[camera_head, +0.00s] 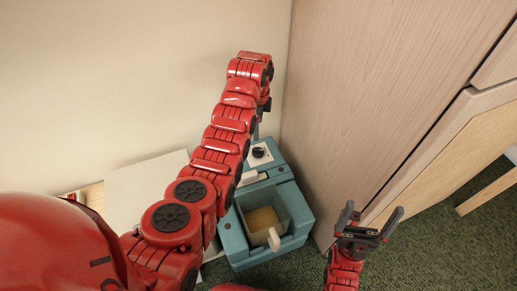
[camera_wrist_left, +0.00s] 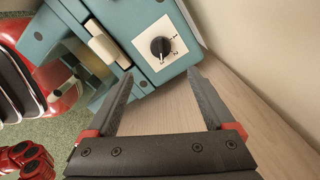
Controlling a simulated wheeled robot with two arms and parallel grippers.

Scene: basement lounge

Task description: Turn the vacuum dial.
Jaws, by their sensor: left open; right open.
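The vacuum (camera_head: 235,245) is a teal box on the floor, with a square bin and a pale handle, under my left arm in the head view. Its black dial (camera_head: 259,152) sits on a white plate on its far top. In the left wrist view the dial (camera_wrist_left: 160,47) shows on a white plate with numbers. My left gripper (camera_wrist_left: 166,72) is open, its fingers pointing at the vacuum, with the dial beyond and between the fingertips and nothing held. In the head view its fingers are mostly hidden by the arm. My right gripper (camera_head: 368,222) is open and empty, right of the vacuum.
A tall wooden cabinet (camera_head: 375,90) stands right of the vacuum, and a cream wall (camera_head: 120,80) is behind. Green carpet (camera_head: 440,250) is clear at lower right. A pale board (camera_head: 140,185) lies left of the vacuum, partly behind my arm.

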